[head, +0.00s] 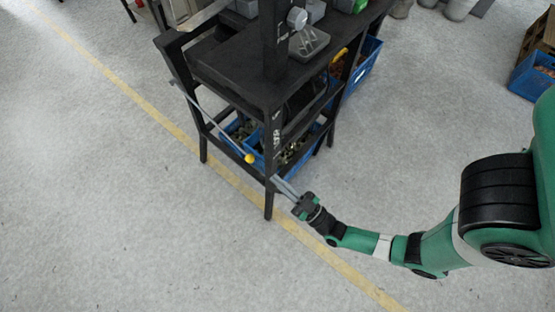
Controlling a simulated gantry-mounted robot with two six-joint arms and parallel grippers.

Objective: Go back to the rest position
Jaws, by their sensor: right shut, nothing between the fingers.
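My right arm comes in from the right, green with black joints. My right gripper (288,189) is shut, with nothing seen between its fingers. In the picture its fingertips lie close by the front leg of the black workbench (235,77); I cannot tell whether they touch it. My left gripper is not in view.
Blue crates (242,135) with small parts sit on the bench's lower shelf. A lever with a yellow knob (249,158) sticks out from the bench. Another blue crate (532,80) stands at the upper right. The floor in front is clear, crossed by a yellow line (130,85).

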